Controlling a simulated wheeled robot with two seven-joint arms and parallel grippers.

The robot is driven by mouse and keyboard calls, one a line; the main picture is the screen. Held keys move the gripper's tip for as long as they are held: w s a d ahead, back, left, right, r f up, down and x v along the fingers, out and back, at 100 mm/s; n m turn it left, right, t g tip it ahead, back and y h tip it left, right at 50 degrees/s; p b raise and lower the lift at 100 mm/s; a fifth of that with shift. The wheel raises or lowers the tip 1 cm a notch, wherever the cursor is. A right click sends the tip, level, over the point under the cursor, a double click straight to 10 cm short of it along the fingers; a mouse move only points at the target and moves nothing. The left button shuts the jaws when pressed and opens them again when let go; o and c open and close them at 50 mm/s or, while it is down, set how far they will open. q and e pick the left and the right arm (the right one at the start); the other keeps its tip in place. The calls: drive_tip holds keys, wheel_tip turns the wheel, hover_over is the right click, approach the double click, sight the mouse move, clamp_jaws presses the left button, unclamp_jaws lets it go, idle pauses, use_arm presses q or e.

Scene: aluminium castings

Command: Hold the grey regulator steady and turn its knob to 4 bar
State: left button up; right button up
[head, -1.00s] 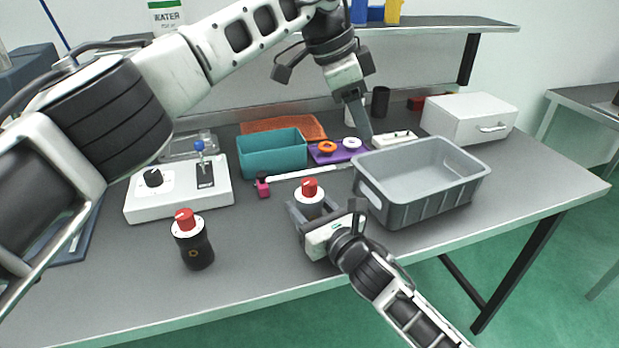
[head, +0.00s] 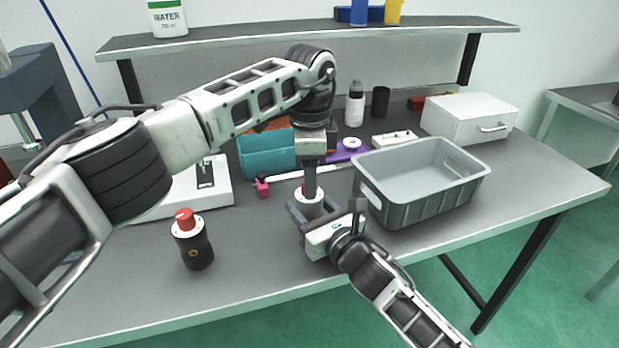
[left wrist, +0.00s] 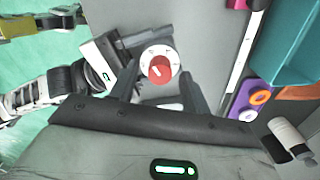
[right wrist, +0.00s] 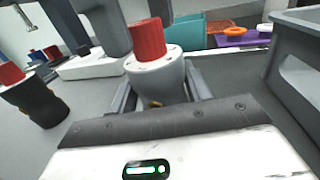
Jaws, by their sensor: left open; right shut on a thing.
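The grey regulator (head: 309,201) stands upright near the table's middle, with a white dial and a red knob (right wrist: 147,39) on top. My right gripper (head: 325,217) is shut on its body, low at the front; the right wrist view shows the body (right wrist: 158,84) between the fingers. My left gripper (head: 310,188) points down right over the knob, open. In the left wrist view its fingers lie either side of the red knob (left wrist: 160,70), apart from it. A white mark shows on the knob; the scale numbers are too small to read.
A black regulator (head: 195,249) with a red knob stands to the left. A grey crate (head: 405,212) is close on the right. A teal bin (head: 262,157), a pink-ended tool (head: 262,187) and a purple holder (head: 345,154) lie behind. The table's front strip is clear.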

use_arm(q)
drive_tip(key=shift+f, duration=0.55)
drive_tip(key=c, duration=1)
